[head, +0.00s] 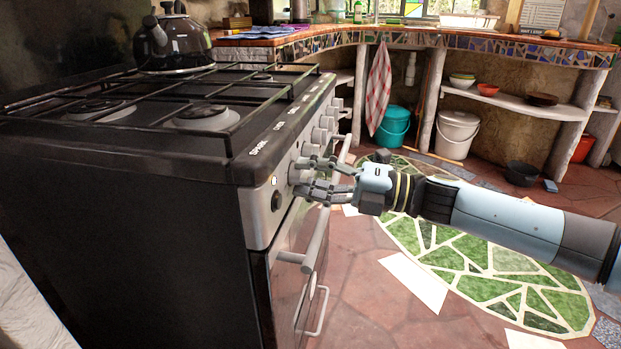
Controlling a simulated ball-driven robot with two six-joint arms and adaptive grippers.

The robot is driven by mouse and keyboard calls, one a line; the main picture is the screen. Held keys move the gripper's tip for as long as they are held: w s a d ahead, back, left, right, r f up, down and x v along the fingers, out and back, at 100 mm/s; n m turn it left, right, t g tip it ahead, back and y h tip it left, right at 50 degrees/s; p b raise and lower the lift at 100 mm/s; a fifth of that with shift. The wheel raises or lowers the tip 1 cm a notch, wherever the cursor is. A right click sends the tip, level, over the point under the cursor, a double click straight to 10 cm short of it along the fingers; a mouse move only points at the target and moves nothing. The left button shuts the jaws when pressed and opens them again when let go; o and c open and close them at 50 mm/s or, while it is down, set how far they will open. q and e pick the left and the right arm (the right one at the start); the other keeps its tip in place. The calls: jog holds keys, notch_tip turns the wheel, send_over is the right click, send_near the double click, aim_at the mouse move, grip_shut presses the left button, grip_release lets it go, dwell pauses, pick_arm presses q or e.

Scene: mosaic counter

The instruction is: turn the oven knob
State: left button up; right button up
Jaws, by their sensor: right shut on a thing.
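The oven (130,220) stands at the left of the head view, a black cooker with a silver front panel. A row of silver knobs (326,122) runs along that panel. My right gripper (303,178) reaches in from the right and is shut on the near oven knob (293,174), at the near end of the row. Its fingers sit above and below the knob and hide part of it. A small black button (276,201) is on the panel just left of the fingers. My left gripper is not in view.
A silver oven door handle (312,240) juts out just below my right gripper. A black kettle (174,42) stands on the hob. A mosaic-edged counter (440,40) curves behind, with a teal bucket (392,128) below it.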

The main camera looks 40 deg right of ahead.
jog(key=shift+f+n, duration=0.1)
jog(key=shift+n, duration=0.8)
jog(key=o, duration=1.1)
jog(key=shift+o, duration=0.2)
jog(key=r+v, duration=0.1)
jog(key=v, duration=1.1)
jog(key=shift+f, duration=0.45)
jog(key=shift+c, duration=0.3)
grip_shut()
